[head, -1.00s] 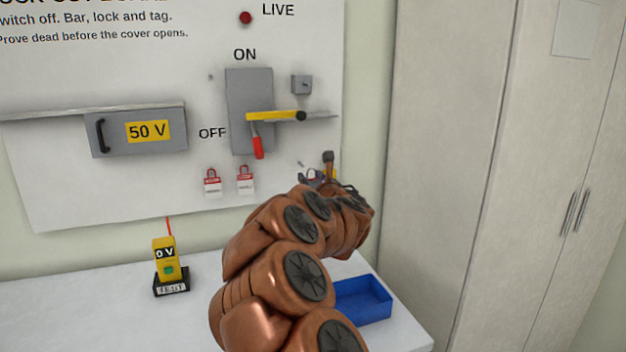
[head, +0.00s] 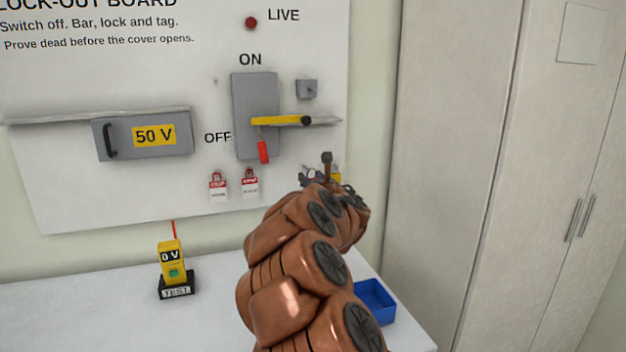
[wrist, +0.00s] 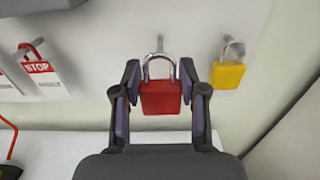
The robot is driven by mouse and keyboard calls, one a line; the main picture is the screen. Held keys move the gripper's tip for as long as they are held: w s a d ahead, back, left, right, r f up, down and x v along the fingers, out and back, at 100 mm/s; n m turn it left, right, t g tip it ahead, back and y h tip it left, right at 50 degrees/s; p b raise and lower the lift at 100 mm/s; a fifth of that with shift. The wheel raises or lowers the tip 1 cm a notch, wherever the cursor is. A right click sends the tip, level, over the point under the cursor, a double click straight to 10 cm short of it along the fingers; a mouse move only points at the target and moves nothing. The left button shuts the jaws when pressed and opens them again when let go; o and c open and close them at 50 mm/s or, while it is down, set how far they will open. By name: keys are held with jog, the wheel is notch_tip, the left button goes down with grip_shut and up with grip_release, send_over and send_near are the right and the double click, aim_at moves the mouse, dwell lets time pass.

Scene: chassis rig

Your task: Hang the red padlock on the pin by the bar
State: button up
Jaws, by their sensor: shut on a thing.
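The red padlock (wrist: 161,97) is upright between the two fingers of my gripper (wrist: 161,80) in the wrist view, which are shut on its body. Its silver shackle points up, close to a grey peg (wrist: 160,44); I cannot tell whether the shackle is around that peg. In the head view my gripper (head: 318,178) is at the board's lower right, and the arm hides most of it and the padlock. The yellow bar (head: 280,121) lies across the grey switch box (head: 255,95), above a red handle (head: 263,152). I cannot make out the pin by the bar clearly.
A yellow padlock (wrist: 228,74) hangs on a peg to the right. Red and white tags (head: 250,183) hang left of my gripper. A yellow tester (head: 171,262) and a blue tray (head: 374,301) are on the white table. A tall cabinet (head: 480,150) stands right.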

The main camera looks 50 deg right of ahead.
jog(key=shift+p+x, duration=0.75)
jog(key=shift+x, duration=1.35)
jog(key=shift+w+d+p, duration=0.25)
jog(key=shift+w+p, duration=0.05)
jog(key=shift+w, duration=0.1)
jog(key=shift+s+a+r, duration=0.15)
jog(key=shift+s+a, duration=0.05)
jog(key=shift+s, duration=0.1)
jog(key=shift+p+v, duration=1)
jog(key=shift+p, duration=0.05)
jog(key=b, duration=0.2)
send_near(303, 168)
jog(key=shift+s+a, duration=0.1)
jog(key=shift+s, duration=0.55)
